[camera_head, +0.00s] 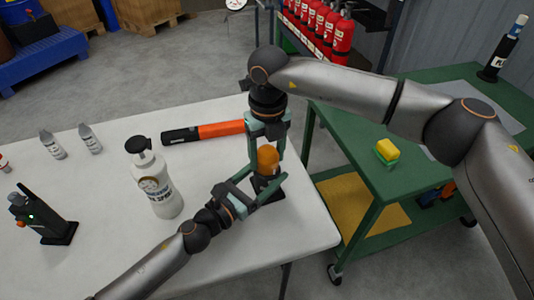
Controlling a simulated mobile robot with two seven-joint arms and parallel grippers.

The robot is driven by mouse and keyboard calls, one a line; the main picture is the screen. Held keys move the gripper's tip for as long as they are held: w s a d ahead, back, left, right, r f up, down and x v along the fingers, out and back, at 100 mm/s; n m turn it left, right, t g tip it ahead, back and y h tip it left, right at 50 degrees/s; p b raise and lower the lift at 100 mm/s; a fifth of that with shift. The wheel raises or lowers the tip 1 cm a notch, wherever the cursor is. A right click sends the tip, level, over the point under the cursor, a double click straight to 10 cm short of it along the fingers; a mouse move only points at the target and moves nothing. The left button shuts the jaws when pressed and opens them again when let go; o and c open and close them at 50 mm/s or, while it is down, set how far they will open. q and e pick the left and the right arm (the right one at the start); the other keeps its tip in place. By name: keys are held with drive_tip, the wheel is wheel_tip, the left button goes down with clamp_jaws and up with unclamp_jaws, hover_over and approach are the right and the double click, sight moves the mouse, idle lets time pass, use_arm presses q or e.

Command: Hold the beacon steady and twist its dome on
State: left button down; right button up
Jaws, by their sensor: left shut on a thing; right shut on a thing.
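The orange dome (268,157) sits at the top of the beacon, near the right part of the white table. The dark beacon body (264,180) stands upright below it; whether dome and body touch or leave a gap, I cannot tell. My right gripper (267,152) reaches straight down from above and is shut on the dome, a finger on each side. My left gripper (266,189) comes in low from the left and is shut around the beacon body. The fingers hide much of the body.
On the white table (100,185) are a white pump bottle (157,184), an orange and black flashlight (203,132), two small grey bottles and a dark device on a stand (40,218). A green cart (375,190) with a yellow sponge (387,149) stands right. Red extinguishers (320,27) are behind.

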sight(267, 148)
drive_tip(key=n, duration=1.2)
idle(0.7)
drive_tip(key=o, duration=1.4)
drive_tip(key=shift+a, duration=0.1)
wheel_tip(267, 148, up, 12)
drive_tip(key=shift+r, duration=0.1)
use_arm(q)
unclamp_jaws()
drive_tip(key=shift+s, duration=0.1)
